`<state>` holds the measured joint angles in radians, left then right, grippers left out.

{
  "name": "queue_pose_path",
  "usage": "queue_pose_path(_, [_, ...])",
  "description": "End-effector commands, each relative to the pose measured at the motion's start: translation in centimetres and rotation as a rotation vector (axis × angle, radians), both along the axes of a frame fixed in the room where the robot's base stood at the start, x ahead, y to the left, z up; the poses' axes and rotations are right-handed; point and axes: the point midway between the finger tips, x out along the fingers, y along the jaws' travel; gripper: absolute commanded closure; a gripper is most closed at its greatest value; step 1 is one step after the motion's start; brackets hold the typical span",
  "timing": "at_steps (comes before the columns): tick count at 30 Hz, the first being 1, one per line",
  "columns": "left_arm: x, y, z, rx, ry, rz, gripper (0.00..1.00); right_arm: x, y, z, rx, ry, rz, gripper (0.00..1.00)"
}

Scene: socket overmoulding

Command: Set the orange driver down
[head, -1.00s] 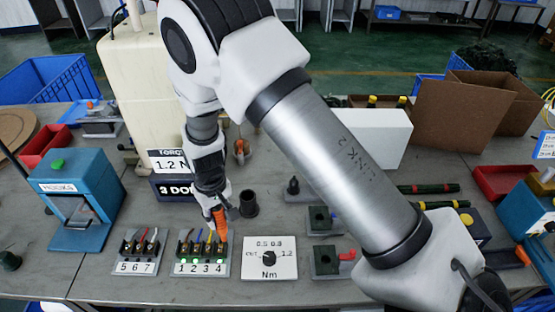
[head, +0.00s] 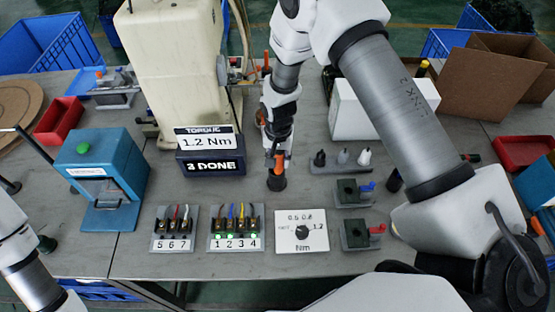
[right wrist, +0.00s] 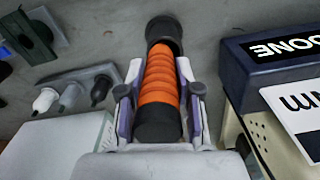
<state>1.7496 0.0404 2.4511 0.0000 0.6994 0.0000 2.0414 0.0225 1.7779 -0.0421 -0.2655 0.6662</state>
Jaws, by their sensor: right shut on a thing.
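The orange driver (right wrist: 160,80) has a ribbed orange handle and a black end. My right gripper (right wrist: 160,98) is shut on it, with a finger on each side of the handle. In the head view the driver (head: 279,162) points down from the right gripper (head: 277,155). Its lower end is at the mouth of a black round cup (head: 276,183) on the table. The cup also shows in the right wrist view (right wrist: 163,30). How deep the driver sits in the cup is hidden. My left arm shows at the lower left, but its gripper is out of view.
The torque display (head: 210,160) reads 1.2 Nm and 3 DONE, left of the cup. Terminal block 1-4 (head: 236,243), block 5-7 (head: 174,243) and a dial plate (head: 302,231) lie in front. A rack of small bits (head: 341,168) stands close on the right.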

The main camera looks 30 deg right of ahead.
Motion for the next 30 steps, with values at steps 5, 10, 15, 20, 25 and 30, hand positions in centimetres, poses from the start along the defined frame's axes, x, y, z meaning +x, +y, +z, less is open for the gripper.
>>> queue_pose_path(5, [0.1, 0.0, 0.7, 0.000, -0.003, -0.001, 0.36, 0.1, 0.0, -2.1, 0.000, -0.001, 0.001, 1.00])
queue_pose_path(10, [0.1, 0.0, 0.6, 0.000, -0.002, 0.000, 0.36, 0.3, 0.0, -2.0, 0.000, -0.006, 0.001, 0.60])
queue_pose_path(15, [0.1, 0.0, 0.6, 0.000, -0.002, 0.000, 0.36, 0.2, 0.0, -2.0, 0.000, -0.005, 0.001, 0.42])
queue_pose_path(20, [0.1, 0.0, 0.6, 0.000, -0.002, 0.000, 0.36, 0.2, 0.0, -2.0, 0.000, -0.004, 0.001, 0.42])
queue_pose_path(25, [0.1, 0.0, -0.1, 0.000, -0.002, 0.000, 0.36, 0.2, 0.0, -0.7, -0.001, -0.006, 0.001, 0.42])
queue_pose_path(30, [0.1, 0.0, -1.6, 0.000, -0.002, 0.000, 0.36, 0.2, 0.0, 3.2, 0.000, -0.009, 0.001, 0.42])
